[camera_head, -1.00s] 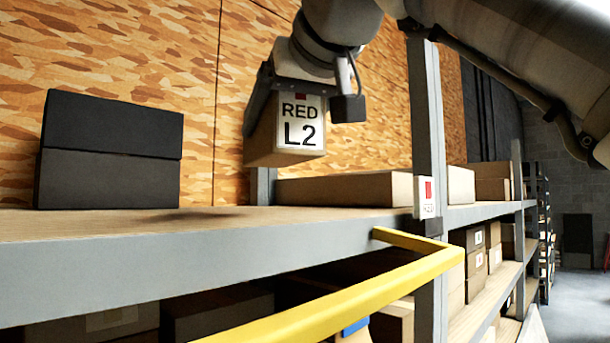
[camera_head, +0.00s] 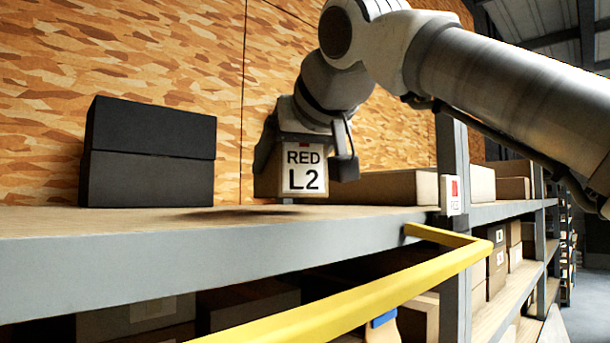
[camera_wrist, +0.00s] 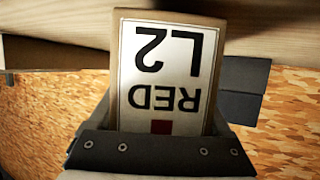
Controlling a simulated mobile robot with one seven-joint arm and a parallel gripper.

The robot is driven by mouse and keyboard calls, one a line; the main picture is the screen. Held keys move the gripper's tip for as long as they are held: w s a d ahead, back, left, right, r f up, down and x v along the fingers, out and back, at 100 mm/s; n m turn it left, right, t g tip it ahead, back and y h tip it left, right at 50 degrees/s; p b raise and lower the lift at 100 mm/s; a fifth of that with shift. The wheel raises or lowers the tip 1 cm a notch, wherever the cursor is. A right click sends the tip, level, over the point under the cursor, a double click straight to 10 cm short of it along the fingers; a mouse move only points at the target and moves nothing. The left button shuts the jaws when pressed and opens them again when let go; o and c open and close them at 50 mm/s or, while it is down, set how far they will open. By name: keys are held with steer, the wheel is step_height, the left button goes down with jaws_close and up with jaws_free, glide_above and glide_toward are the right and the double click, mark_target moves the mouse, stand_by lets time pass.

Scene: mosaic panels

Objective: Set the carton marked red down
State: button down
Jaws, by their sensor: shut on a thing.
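The carton marked red (camera_head: 304,172) is a tan box with a white label that reads "RED L2". My gripper (camera_head: 304,150) is shut on it from above and holds it a little above the upper shelf (camera_head: 100,225). A shadow lies on the board below it, so the carton seems just clear of the surface. In the wrist view the carton (camera_wrist: 165,75) shows upside down between the jaws of my gripper (camera_wrist: 160,140). A small white tag with a red mark (camera_head: 450,195) is on the shelf post at the right.
Two stacked dark boxes (camera_head: 150,155) stand left of the carton on the shelf. A long flat tan box (camera_head: 390,187) lies to its right, close by. A yellow rail (camera_head: 380,290) runs in front of the shelf. Bare board lies between the dark boxes and the carton.

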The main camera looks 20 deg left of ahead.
steer(key=shift+s+f+b, duration=0.2)
steer(key=shift+f+b, duration=0.1)
steer(key=shift+f, duration=0.35)
steer(key=shift+w+a+f, duration=0.15)
steer(key=shift+w+f, duration=0.15)
steer(key=shift+w, duration=0.2)
steer(key=shift+s+r, duration=0.15)
steer(key=shift+s, duration=0.1)
steer(key=shift+w+f+b, duration=0.1)
steer(key=shift+f+b, duration=0.15)
steer(key=shift+b, duration=0.15)
jaws_free()
steer(key=shift+r, duration=0.15)
